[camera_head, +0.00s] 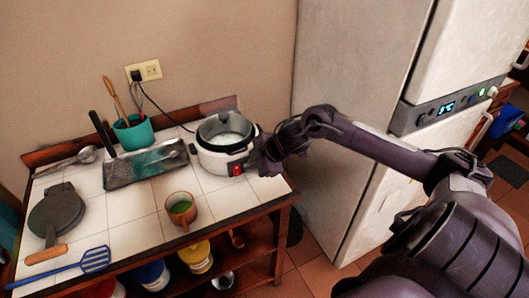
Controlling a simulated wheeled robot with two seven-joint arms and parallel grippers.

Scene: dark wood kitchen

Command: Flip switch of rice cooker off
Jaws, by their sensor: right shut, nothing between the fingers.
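My right gripper (260,168) is shut and empty, just right of the switch and close to the cooker's side. I cannot tell whether it touches the cooker. Part of the cooker's right side is hidden behind the gripper. My left gripper is not in view.
An orange mug (181,209) stands in front of the cooker. A black cord runs to the wall outlet (150,70). A large fridge (350,110) stands right of the table.

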